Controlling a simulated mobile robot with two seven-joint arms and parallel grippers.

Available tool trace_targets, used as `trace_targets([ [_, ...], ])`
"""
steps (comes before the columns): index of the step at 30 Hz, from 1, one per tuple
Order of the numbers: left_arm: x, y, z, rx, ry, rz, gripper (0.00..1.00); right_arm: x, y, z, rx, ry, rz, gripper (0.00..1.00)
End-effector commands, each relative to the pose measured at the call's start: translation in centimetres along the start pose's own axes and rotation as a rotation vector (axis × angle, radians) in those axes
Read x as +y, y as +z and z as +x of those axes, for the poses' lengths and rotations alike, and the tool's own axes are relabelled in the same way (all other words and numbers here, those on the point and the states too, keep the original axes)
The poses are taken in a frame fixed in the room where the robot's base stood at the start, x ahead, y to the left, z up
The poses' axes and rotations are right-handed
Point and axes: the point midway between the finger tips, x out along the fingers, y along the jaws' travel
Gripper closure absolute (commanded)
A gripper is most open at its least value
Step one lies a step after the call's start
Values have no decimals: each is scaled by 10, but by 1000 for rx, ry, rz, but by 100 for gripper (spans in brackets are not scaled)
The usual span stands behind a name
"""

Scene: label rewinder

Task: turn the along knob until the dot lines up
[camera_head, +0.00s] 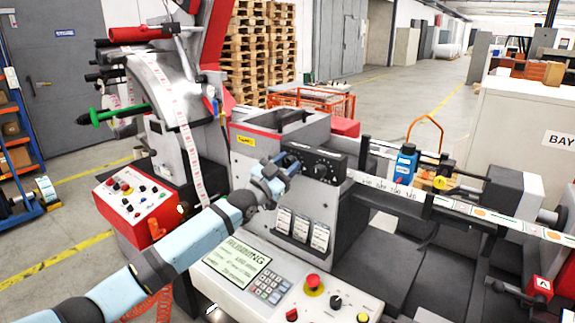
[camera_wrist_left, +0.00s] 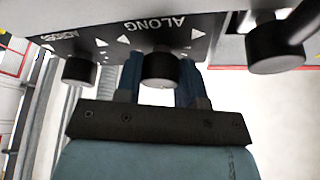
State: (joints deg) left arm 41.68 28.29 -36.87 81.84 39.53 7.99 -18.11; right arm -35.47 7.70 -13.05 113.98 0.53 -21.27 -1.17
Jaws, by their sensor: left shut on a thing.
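The along knob (camera_wrist_left: 160,68) is a short black cylinder below the upside-down ALONG lettering in the left wrist view. My left gripper (camera_wrist_left: 160,85) has one blue finger on each side of it and is shut on it. In the head view my left gripper (camera_head: 283,168) reaches the left part of the black knob panel (camera_head: 325,158) and hides the along knob. The across knob (camera_wrist_left: 79,70) is to the left in the wrist view, clear of the fingers. I cannot make out a dot on the along knob. My right gripper is not in view.
Another black knob (camera_wrist_left: 275,48) is close on the right in the wrist view. Label cards (camera_head: 301,228) hang below the panel. A console with a screen (camera_head: 232,266) and keypad (camera_head: 269,287) lies below my arm. The printed web (camera_head: 470,208) runs off to the right.

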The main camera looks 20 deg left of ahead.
Motion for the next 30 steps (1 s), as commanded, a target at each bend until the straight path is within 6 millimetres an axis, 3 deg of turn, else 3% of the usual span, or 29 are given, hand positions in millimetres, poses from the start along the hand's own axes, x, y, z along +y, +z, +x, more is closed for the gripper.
trace_targets([
  [9, 0, 0, 0, -1, -40, -97, 88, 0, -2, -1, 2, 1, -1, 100],
  [22, 0, 0, 0, -1, -44, -107, 88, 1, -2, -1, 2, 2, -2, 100],
  [23, 0, 0, 0, -1, -44, -107, 62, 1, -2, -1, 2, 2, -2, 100],
  [26, 0, 0, 0, -1, -44, -107, 39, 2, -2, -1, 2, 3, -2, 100],
  [30, 0, 0, 0, 0, -44, -106, 39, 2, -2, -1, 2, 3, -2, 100],
])
